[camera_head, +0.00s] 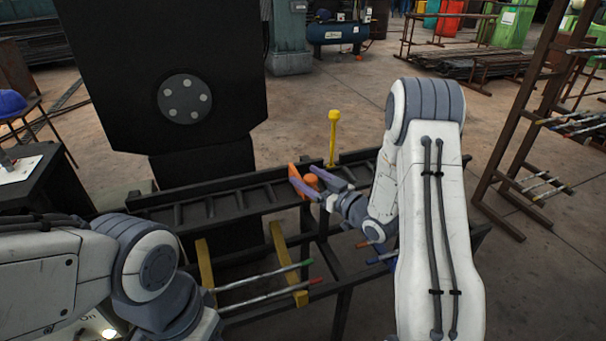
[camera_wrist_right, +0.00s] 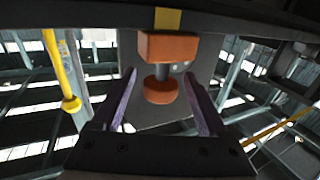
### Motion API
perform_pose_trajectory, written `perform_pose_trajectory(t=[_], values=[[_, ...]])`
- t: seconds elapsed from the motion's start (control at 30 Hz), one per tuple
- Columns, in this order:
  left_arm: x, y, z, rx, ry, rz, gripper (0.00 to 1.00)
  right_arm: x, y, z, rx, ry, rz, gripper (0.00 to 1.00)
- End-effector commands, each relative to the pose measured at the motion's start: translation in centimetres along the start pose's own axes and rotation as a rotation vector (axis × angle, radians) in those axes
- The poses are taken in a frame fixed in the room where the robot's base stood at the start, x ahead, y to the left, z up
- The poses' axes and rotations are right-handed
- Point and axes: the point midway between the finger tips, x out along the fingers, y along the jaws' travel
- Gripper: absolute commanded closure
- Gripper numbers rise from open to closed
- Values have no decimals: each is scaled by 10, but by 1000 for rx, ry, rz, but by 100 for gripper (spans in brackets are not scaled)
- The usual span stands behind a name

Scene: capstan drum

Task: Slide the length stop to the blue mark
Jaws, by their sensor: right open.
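The length stop (camera_head: 294,176) is an orange block on the dark rail (camera_head: 232,200), with a round orange knob (camera_head: 311,178) facing me. In the right wrist view the block (camera_wrist_right: 168,47) sits above the knob (camera_wrist_right: 159,91), joined by a grey stem. My right gripper (camera_head: 317,181) is open at the stop. In the right wrist view its two purple fingers (camera_wrist_right: 160,77) stand on either side of the knob, with gaps visible. I cannot make out the blue mark on the rail. My left arm shows at the lower left, but its gripper is out of view.
A yellow lever with a ball top (camera_head: 334,135) stands just right of the stop. A yellow patch (camera_wrist_right: 167,20) shows on the rail above the block. Rods with coloured ends (camera_head: 268,276) lie on yellow supports in front. A large dark machine (camera_head: 120,60) stands behind.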

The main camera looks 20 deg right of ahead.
Motion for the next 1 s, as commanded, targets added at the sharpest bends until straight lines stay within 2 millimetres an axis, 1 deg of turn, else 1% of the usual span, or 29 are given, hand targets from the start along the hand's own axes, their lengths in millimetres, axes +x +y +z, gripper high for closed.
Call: perform_pose_trajectory(t=[0.03, 0.1, 0.2, 0.5, 0.57, 0.6, 0.67, 0.7, 1.0], values=[[0, 0, 0, 0, 0, 0, 50, 7, 0, 0, -2, 0, -2, 23], [0, 0, 0, 0, 0, 0, 50, 14, 0, 0, -1, 1, -2, 23], [0, 0, 0, 0, 0, 0, 50, 20, 0, 0, 0, -1, 0, 23], [0, 0, 0, 0, 0, 0, 50, 22, 0, 0, 0, -1, 1, 23], [0, 0, 0, 0, 0, 0, 50, 22, 0, 0, 0, -1, 1, 46], [0, 0, 0, 0, 0, 0, 50, 22, 0, 0, 0, -1, 1, 61], [0, 0, 0, 0, 0, 0, 50, 22, 0, 0, 0, -1, 1, 84], [0, 0, 0, 0, 0, 0, 50, 22, 0, 0, 0, -1, 1, 100], [0, 0, 0, 0, 0, 0, 50, 22, 1, 0, 0, -1, 2, 100]])
